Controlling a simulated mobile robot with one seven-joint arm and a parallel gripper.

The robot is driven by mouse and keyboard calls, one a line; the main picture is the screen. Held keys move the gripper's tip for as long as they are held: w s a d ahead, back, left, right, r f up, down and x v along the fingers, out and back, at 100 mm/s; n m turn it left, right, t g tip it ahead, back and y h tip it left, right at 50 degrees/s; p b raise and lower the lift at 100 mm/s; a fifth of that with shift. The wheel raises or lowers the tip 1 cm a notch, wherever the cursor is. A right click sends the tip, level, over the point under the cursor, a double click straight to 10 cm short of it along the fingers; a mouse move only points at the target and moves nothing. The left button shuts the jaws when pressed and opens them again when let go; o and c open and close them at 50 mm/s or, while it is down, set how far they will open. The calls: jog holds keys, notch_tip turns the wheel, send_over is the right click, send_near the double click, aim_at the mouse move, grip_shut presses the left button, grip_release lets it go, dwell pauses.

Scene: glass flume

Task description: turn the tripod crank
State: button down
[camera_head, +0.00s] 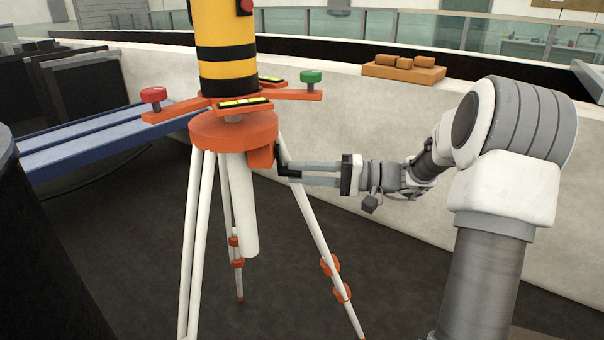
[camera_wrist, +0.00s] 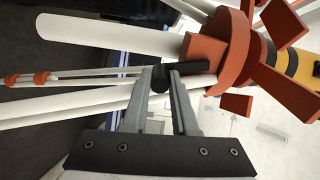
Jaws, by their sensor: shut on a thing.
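The tripod has an orange head (camera_head: 235,131) and white legs with orange clamps, left of centre in the head view. A small black crank (camera_head: 282,154) sticks out from an orange block on the right side of the head. My gripper (camera_head: 292,171) reaches in from the right and is shut on the crank's handle end. In the wrist view the fingers of my gripper (camera_wrist: 170,82) close around the dark grip, and the black crank arm (camera_wrist: 194,67) runs toward the orange head (camera_wrist: 236,40). The fingers partly hide the grip.
A yellow and black cylinder (camera_head: 222,45) stands on the tripod. Orange arms carry a red knob (camera_head: 153,95) and a green knob (camera_head: 311,77). A pale curved wall (camera_head: 400,120) runs behind, with an orange block (camera_head: 404,70) on top. Blue rails (camera_head: 100,140) lie left.

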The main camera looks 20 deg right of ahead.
jog(key=c, duration=0.7)
grip_release()
jog(key=p+v, duration=0.3)
jog(key=v, duration=1.4)
jog(key=shift+d, duration=0.25)
jog(key=shift+c, duration=0.3)
